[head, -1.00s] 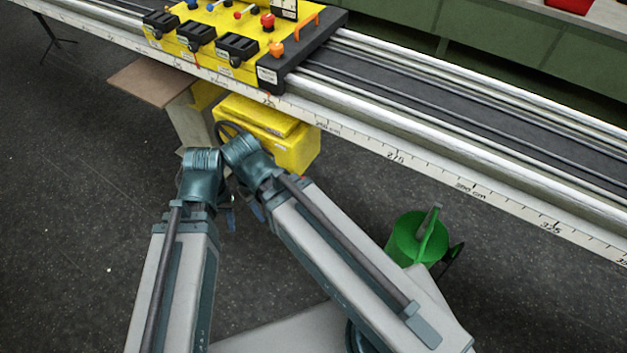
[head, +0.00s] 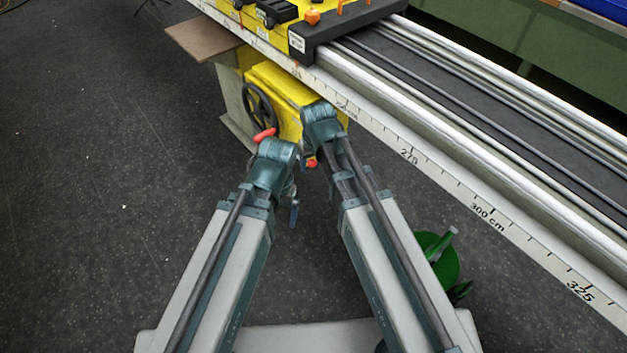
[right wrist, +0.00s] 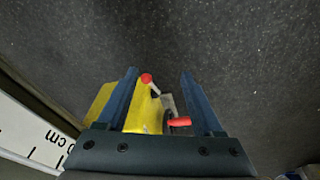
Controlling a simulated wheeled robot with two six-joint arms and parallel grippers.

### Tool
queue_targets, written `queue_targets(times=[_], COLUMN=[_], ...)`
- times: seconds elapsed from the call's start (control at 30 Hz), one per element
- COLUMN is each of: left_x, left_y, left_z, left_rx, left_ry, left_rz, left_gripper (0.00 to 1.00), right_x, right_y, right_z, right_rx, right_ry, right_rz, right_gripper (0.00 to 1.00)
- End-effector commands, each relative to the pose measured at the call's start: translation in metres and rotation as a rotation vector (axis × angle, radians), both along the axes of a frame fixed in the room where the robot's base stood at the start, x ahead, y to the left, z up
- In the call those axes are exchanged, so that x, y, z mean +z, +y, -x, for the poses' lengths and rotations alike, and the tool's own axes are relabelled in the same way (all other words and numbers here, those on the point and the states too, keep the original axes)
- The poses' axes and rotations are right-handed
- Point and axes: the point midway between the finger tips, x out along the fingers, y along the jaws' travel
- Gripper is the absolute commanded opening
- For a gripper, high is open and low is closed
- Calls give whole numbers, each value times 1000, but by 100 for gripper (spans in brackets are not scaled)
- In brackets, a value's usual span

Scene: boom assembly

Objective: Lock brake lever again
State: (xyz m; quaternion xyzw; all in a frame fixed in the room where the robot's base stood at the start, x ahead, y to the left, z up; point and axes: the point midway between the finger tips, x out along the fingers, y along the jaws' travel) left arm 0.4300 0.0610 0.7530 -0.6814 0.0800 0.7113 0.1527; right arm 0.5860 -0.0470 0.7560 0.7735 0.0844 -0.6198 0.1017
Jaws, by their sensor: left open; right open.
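A short lever with a red ball knob (right wrist: 146,78) on a pale stem sits by the yellow housing (right wrist: 152,118); I take it for the brake lever. In the right wrist view it shows between the open blue fingers of my right gripper (right wrist: 158,74), nearer the left finger; I cannot tell the depth gap. In the head view the red knob (head: 312,162) shows just below my right wrist, which hides most of the lever. My left gripper (head: 294,212) is open and empty, low at the left of the right arm.
A dark handwheel (head: 258,105) with a red handle (head: 264,135) is on the yellow housing (head: 285,88). The long rail with a scale (head: 480,205) runs above. A green watering can (head: 440,258) stands right of my right arm. The floor at left is clear.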

Motion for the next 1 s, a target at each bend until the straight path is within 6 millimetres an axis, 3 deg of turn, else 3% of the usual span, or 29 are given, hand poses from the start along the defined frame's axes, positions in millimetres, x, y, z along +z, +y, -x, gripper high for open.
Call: queue_targets(times=[0.03, 0.2, 0.3, 0.47, 0.73, 1.0], left_x=[-33, -68, -78, -84, -86, -107], left_y=[0, 0, 0, 0, 0, 0], left_z=[0, 0, 0, 0, 0, 0], left_rx=[0, -1, -1, -1, -1, -1], left_ry=[0, 0, 0, 0, 0, 0], left_rz=[0, 0, 0, 0, 0, 0], left_gripper=[94, 94, 94, 94, 94, 94], right_x=[-31, -60, -69, -72, -74, -96], right_y=[0, -4, -6, -8, -8, -6], right_z=[-25, -74, -91, -102, -103, -111], right_rx=[-10, -30, -37, -43, -43, -42], right_ry=[-30, -114, -145, -168, -170, -170], right_rz=[-13, -44, -55, -64, -64, -64], right_gripper=[68, 68, 68, 68, 68, 68])
